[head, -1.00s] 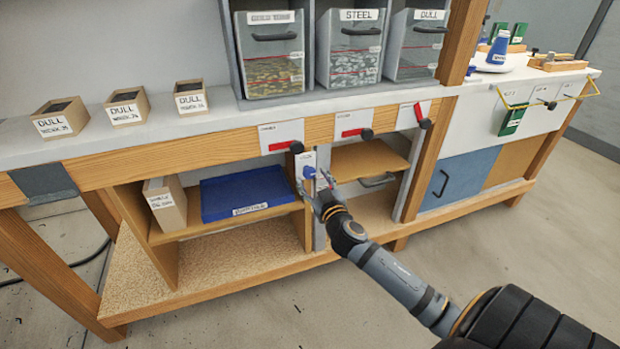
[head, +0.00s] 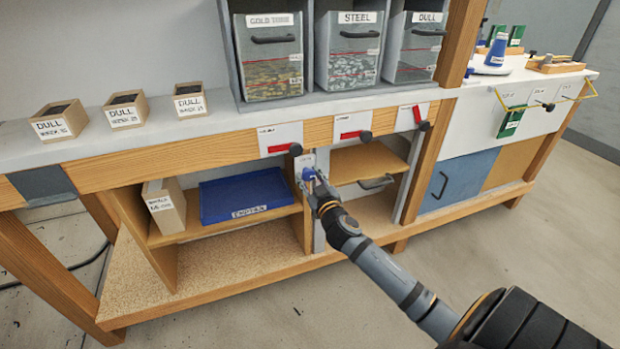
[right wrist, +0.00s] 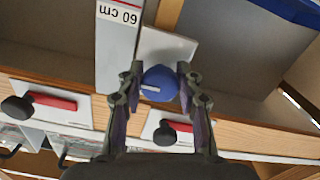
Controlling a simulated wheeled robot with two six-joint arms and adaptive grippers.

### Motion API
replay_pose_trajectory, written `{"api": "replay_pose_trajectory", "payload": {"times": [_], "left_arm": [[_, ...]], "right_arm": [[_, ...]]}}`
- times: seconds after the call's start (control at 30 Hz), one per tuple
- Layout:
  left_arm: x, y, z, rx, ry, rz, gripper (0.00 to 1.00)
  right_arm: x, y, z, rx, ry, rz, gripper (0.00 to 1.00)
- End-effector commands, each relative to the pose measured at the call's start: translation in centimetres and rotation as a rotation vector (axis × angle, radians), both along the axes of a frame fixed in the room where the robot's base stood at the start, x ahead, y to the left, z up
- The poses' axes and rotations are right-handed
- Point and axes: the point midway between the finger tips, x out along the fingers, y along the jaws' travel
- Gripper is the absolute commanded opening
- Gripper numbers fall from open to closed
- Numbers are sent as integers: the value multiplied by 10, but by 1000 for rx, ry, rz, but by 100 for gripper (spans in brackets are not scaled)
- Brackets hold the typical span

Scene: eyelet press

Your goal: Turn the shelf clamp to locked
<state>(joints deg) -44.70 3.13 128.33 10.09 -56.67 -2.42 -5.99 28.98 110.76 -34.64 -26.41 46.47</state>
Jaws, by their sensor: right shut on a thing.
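The shelf clamp is a round blue knob with a white pointer line. In the right wrist view the knob (right wrist: 160,84) sits between the two fingers of my right gripper (right wrist: 160,82), which is shut on it. Its white line lies roughly level in that view. In the head view the knob (head: 308,173) shows small on a grey upright under the bench top, with my right gripper (head: 318,184) at it. The white plate behind the knob (right wrist: 170,45) is partly covered by the fingers. My left gripper is not in view.
Red-handled levers with black knobs (head: 352,127) line the bench edge just above the clamp. A blue tray (head: 245,196) lies on the left shelf, and a wooden shelf (head: 368,161) is to the right. A "60 cm" strip (right wrist: 118,35) runs beside the knob. Open floor lies in front.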

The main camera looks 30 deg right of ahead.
Motion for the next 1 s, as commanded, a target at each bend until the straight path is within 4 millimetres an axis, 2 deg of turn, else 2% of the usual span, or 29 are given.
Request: {"api": "replay_pose_trajectory", "payload": {"times": [0.37, 0.47, 1.0], "left_arm": [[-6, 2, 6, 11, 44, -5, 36], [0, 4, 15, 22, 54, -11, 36], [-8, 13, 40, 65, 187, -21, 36]], "right_arm": [[0, -1, 2, -136, 33, -1, 4], [0, -1, 2, -215, 52, 0, 4], [-1, -3, 5, -713, 171, 1, 4]]}}
